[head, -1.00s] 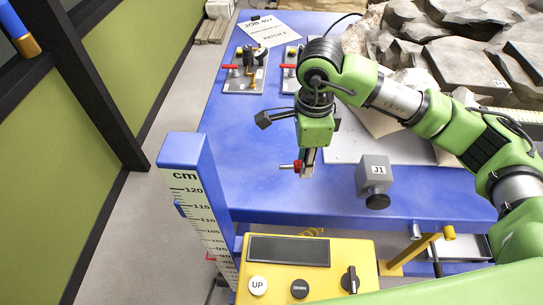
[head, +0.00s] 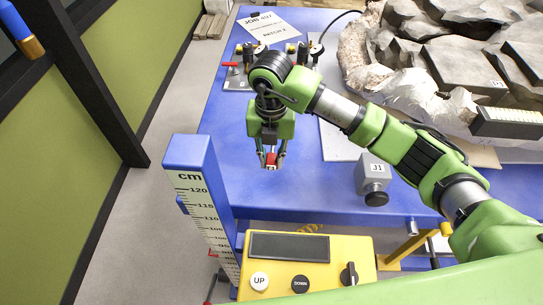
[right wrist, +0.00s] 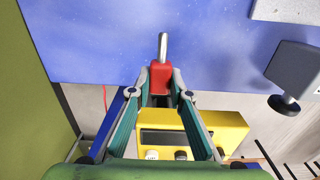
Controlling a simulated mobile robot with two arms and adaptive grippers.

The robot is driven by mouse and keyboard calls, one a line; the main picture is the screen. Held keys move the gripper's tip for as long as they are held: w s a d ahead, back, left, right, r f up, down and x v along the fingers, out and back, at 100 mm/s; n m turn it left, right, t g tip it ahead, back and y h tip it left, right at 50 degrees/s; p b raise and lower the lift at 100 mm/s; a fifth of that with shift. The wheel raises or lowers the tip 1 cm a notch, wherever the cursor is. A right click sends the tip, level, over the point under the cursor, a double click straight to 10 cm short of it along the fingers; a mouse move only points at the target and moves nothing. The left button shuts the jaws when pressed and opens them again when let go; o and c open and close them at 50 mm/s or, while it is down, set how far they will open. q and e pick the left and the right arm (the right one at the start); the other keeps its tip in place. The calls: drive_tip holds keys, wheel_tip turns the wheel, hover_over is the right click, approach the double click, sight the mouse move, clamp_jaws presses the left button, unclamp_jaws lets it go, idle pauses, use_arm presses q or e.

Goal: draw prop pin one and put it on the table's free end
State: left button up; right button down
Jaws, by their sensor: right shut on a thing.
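My right gripper (head: 271,163) is shut on a prop pin with a red grip (head: 271,159), over the bare left front part of the blue table (head: 225,130). In the right wrist view the red grip (right wrist: 161,76) sits between the fingertips of the gripper (right wrist: 160,88), and its bright metal shank (right wrist: 163,46) points up the picture over bare blue top. I cannot tell whether the pin touches the table. Which number it bears does not show. My left gripper is out of view.
A grey block marked J1 (head: 373,174) stands at the front edge, right of the gripper. A fixture plate with another red handle (head: 231,64) lies behind, partly hidden by my arm. Fossil rock (head: 420,90) fills the back right. A yellow control box (head: 350,258) and cm post (head: 188,155) stand in front.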

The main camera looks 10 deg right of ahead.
sight(272, 182)
wheel_tip(272, 182, down, 8)
drive_tip(key=b, duration=0.4)
drive_tip(key=shift+r, duration=0.2)
drive_tip(key=c, duration=1.8)
unclamp_jaws()
drive_tip(key=s+r+p, duration=0.1)
drive_tip(key=s, duration=0.1)
drive_tip(key=s+r+p, duration=0.1)
drive_tip(key=s, duration=0.1)
drive_tip(key=s+a+r+p, duration=0.1)
drive_tip(key=s, duration=0.1)
drive_tip(key=shift+s+a+p, duration=0.1)
drive_tip(key=shift+s+p, duration=0.1)
drive_tip(key=shift+p, duration=0.15)
drive_tip(key=shift+s, duration=0.3)
